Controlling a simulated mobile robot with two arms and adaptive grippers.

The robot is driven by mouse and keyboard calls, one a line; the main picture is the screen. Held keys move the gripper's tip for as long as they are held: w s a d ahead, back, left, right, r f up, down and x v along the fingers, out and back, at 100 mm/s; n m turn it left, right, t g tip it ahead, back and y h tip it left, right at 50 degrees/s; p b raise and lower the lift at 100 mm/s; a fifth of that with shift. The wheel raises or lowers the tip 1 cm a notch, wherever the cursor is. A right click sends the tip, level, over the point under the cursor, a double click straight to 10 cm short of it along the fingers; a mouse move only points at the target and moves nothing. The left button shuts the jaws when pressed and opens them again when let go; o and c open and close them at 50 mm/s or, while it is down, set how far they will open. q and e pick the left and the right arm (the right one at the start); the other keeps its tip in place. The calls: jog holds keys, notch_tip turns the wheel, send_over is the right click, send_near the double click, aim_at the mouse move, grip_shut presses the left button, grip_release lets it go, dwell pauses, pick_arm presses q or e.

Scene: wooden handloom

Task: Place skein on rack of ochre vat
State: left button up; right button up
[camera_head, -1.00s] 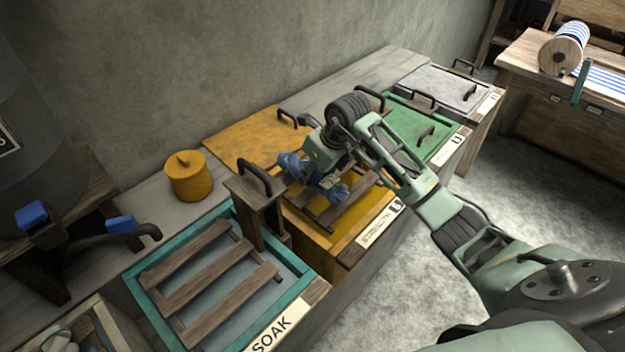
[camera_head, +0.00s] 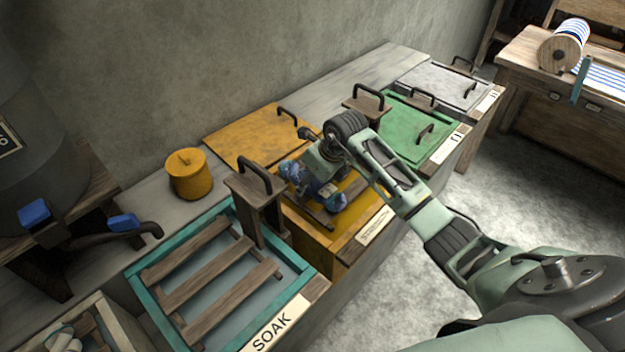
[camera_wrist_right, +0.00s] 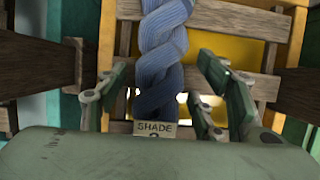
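The blue twisted skein (camera_head: 291,170) lies across the wooden slats of the rack (camera_head: 318,214) in the ochre vat (camera_head: 345,241). In the right wrist view the skein (camera_wrist_right: 164,55) runs up the middle, with a small "SHADE" tag (camera_wrist_right: 155,129) at its near end. My right gripper (camera_head: 322,190) is over the skein, pointing down, and hides its middle in the head view. In the right wrist view its fingers (camera_wrist_right: 165,98) stand on both sides of the skein, with gaps beside it, so it looks open. My left gripper is not in view.
The teal soak vat (camera_head: 150,305) with its slatted rack is to the left, and a handled wooden post (camera_head: 259,208) stands between the vats. The ochre lid (camera_head: 245,138) lies behind. A yellow pot (camera_head: 187,176) and the green-lidded vat (camera_head: 410,128) flank the area.

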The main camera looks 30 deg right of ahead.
jog(key=shift+r, duration=0.25)
jog(key=shift+d+r, duration=0.1)
jog(key=shift+r, duration=0.2)
jog(key=v, duration=1.1)
jog(key=shift+s+b, duration=0.2)
jog(key=shift+b, duration=0.15)
jog(key=shift+s, duration=0.1)
